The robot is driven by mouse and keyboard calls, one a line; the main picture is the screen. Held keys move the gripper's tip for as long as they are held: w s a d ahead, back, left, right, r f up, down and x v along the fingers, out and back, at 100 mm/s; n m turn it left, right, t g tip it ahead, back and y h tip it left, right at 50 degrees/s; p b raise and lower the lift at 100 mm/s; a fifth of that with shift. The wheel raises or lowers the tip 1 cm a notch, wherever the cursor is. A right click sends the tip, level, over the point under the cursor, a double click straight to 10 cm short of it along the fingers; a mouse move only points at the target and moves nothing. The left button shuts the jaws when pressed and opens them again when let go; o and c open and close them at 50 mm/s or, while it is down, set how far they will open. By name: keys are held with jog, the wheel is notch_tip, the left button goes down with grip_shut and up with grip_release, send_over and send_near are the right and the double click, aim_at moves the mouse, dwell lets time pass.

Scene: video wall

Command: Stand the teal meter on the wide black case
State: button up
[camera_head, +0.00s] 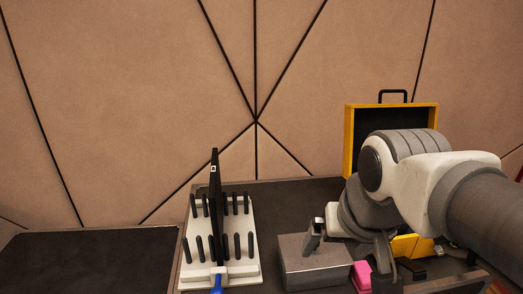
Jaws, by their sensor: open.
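I cannot make out a teal meter; my arm covers much of the right side. No thing is clearly the wide black case. A wide dark grey box (310,263) lies on the table at the lower middle, and I cannot tell if it is that case. My gripper (348,250) is open, with one finger over the grey box's upper right part and the other to its right. Nothing shows held between the fingers. A small black item (411,268) lies right of the gripper, partly hidden.
A white rack (245,258) with black pegs holds an upright thin black panel (215,205) left of the grey box. A blue item (217,285) is at its front. A pink block (362,277) is beside the gripper. An open yellow case (349,140) stands behind my arm. The left tabletop (90,262) is clear.

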jog(key=shift+s+a+f+n+t, duration=0.15)
jog(key=shift+s+n, duration=0.1)
jog(key=shift+s, duration=0.2)
jog(key=shift+s+a+f+n+t, duration=0.2)
jog(key=shift+s+n, duration=0.1)
jog(key=shift+s, duration=0.15)
jog(key=shift+s+a+f+n+t, duration=0.15)
jog(key=shift+s+n, duration=0.1)
jog(key=shift+s, duration=0.2)
jog(key=shift+r, duration=0.2)
notch_tip(320, 180, up, 14)
jog(key=p, duration=1.4)
jog(key=shift+r, duration=0.15)
